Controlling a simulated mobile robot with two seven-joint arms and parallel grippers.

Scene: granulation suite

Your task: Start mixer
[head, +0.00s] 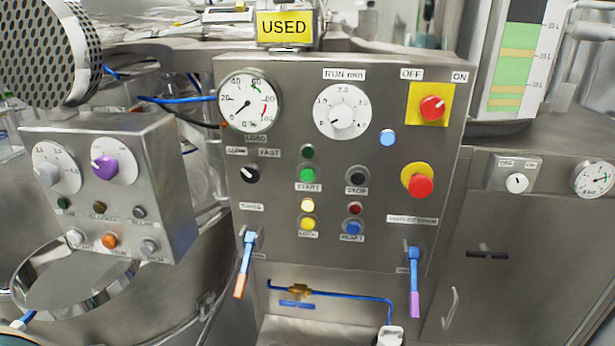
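The steel mixer panel (280,270) faces me in the middle of the head view. The green START button (308,175) sits under a dark green lamp (307,152), with the black STOP button (357,178) to its right. The red OFF/ON switch (432,108) on a yellow plate has its white mark towards ON. The RUN min dial (343,108) points low left. The red mushroom button (420,185) sits below the switch. A pale yellow lamp (307,205) and a blue lamp (387,138) look lit; the red lamp (355,208) looks dark. Neither gripper shows.
A smaller control box (170,195) with a purple knob (104,167) stands at left. Two blue levers (247,255) (414,275) hang low on the panel. A yellow USED sign (284,28) stands above. The space before the buttons is clear.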

